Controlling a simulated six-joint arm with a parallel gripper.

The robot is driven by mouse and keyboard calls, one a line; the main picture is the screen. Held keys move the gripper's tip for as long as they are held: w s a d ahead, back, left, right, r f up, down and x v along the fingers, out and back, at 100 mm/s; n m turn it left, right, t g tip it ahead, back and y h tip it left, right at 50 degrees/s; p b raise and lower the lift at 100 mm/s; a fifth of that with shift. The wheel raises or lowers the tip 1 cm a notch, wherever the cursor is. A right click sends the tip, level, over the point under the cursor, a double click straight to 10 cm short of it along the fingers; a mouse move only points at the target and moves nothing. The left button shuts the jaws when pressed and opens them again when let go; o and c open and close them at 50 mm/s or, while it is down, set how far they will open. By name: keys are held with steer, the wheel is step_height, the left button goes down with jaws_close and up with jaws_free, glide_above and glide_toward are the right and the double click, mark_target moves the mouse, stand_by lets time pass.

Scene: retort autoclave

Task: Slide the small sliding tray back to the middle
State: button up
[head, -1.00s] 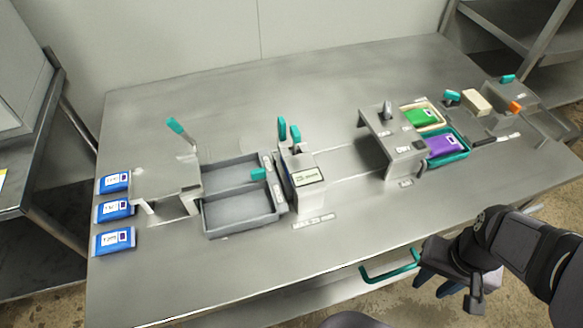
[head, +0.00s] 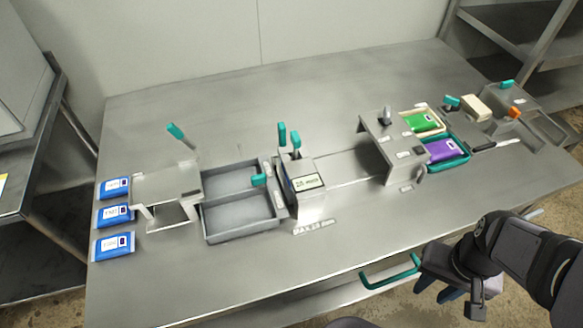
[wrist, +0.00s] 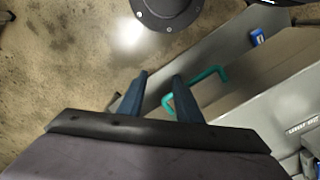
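A grey two-compartment tray (head: 238,232) with a teal knob (head: 259,180) sits left of the middle of the bench, against the left side of a grey block with a small display (head: 307,182). Both compartments look empty. I cannot tell for sure that this is the small sliding tray. My gripper (head: 438,288) hangs off the bench's front edge at the lower right, far from that tray. In the wrist view my gripper (wrist: 158,90) has its two dark blue fingers apart with nothing held between them.
A teal bench handle (head: 391,272) is just left of my gripper. Blue pouches (head: 115,214) lie at the left end. A grey stand (head: 390,140), a green pouch (head: 422,121) and a purple pouch (head: 443,150) stand right. The bench's front strip is clear.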

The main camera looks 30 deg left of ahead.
steer(key=w+a+r+n+p, duration=0.3)
steer(key=w+a+r+p, duration=0.25)
steer(key=w+r, duration=0.25)
step_height(320, 180, up, 8)
steer(key=n+t+y+p, duration=0.3)
steer(key=n+p, duration=0.3)
glide_above(282, 126)
steer(key=s+d, duration=0.2)
steer(key=shift+p+x, duration=0.85)
steer(key=shift+x, duration=3)
steer(key=shift+w+a+r, duration=0.1)
steer(key=shift+w+a, duration=0.05)
jaws_close()
